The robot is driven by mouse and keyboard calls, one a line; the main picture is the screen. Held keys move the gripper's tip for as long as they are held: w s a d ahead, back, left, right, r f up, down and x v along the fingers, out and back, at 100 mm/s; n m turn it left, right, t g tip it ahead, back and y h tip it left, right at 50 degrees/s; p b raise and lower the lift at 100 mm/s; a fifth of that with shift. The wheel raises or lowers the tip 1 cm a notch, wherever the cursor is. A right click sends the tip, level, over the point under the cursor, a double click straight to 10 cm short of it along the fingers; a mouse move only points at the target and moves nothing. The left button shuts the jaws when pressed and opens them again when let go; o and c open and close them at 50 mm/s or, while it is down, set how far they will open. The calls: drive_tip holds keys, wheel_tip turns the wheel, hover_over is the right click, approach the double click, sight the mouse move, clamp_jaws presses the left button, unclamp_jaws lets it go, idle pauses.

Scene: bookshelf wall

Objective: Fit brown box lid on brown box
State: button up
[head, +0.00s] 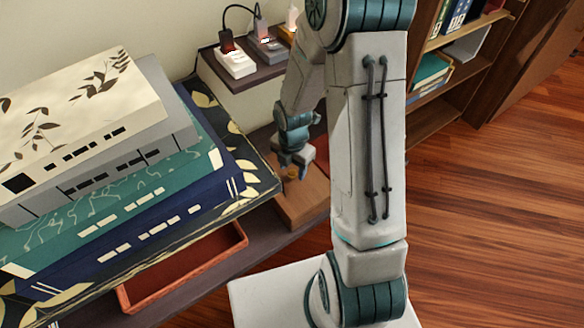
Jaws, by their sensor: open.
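A brown wooden box-shaped piece (303,205) lies on the dark shelf, partly hidden behind my arm. I cannot tell whether it is the brown box, its lid, or both together. My gripper (293,170) is open and points down just above or at the top of this piece. A small orange-brown spot shows between the fingers, perhaps a knob; contact cannot be made out. A shallow reddish-brown open tray (243,238) sits on the shelf at lower left, partly covered from view by the stack of books.
Large stacked books (110,170) fill the left, on a dark leaf-patterned one (262,188) overhanging near my gripper. A raised dark ledge (245,78) holds a white power strip (236,63). A bookcase (470,75) stands at upper right. The wooden floor (490,220) at right is clear.

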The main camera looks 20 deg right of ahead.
wheel_tip(320, 180, up, 13)
drive_tip(key=p, duration=0.4)
drive_tip(key=shift+f, duration=0.15)
wheel_tip(320, 180, up, 21)
drive_tip(key=m+t+p, duration=0.1)
drive_tip(key=m+p, duration=1.1)
hover_over(293, 173)
drive_tip(key=s, duration=0.6)
drive_tip(key=s+r+m+t+p, duration=0.1)
drive_tip(key=s+r+m+p, duration=0.3)
drive_tip(key=r+m, duration=0.3)
drive_tip(key=s+r+m+p, duration=0.3)
drive_tip(key=r+m+p, duration=0.3)
drive_tip(key=r, duration=0.3)
drive_tip(key=shift+s+a+r+m+t, duration=0.2)
drive_tip(key=shift+s+r+m+t, duration=0.15)
drive_tip(key=shift+s+m+t, duration=0.05)
